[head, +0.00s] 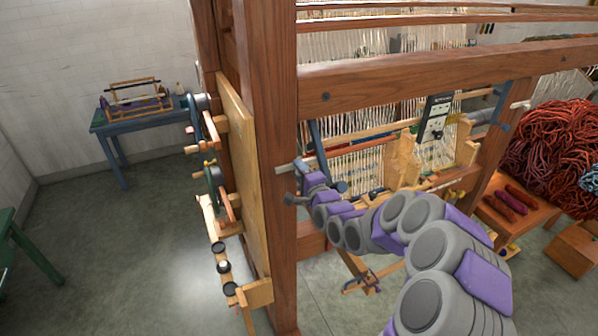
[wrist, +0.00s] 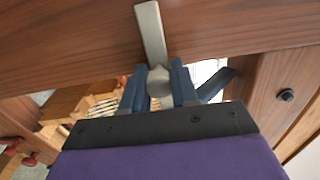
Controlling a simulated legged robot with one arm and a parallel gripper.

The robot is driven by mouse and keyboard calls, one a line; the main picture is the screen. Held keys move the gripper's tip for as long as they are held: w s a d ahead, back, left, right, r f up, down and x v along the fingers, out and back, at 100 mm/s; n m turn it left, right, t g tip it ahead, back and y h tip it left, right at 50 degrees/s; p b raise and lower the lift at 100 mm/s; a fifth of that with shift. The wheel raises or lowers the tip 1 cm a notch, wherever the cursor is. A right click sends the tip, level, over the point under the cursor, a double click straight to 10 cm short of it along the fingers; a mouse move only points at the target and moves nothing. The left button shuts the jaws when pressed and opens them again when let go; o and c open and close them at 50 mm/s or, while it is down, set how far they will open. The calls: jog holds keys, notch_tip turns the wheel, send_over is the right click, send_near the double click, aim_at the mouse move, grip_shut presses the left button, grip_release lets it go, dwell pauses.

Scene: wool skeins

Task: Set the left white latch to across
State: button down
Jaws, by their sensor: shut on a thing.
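In the wrist view, the left white latch (wrist: 150,35) is a pale grey-white bar with a rounded knob at its near end. It lies against a brown wooden beam and runs up the picture, tilted slightly left. My gripper (wrist: 159,88) has its two blue fingers closed on the knob, one on each side. In the head view, the pale latch (head: 283,168) shows beside the thick front post, by the end of my arm; the fingers are hard to make out there. Another white latch (head: 520,104) sticks out at the right post.
The loom's thick wooden post (head: 270,150) and upper beam (head: 440,70) stand close around my arm. A board with cranks and reels (head: 215,190) is left of the post. A heap of red wool (head: 555,150) lies at the right.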

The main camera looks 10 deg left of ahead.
jog(key=shift+f, duration=0.25)
jog(key=c, duration=0.9)
grip_release()
jog(key=shift+w+d, duration=0.1)
jog(key=shift+d, duration=0.05)
jog(key=shift+r, duration=0.1)
jog(key=b+v, duration=1.2)
jog(key=v, duration=0.5)
jog(key=shift+d, duration=0.15)
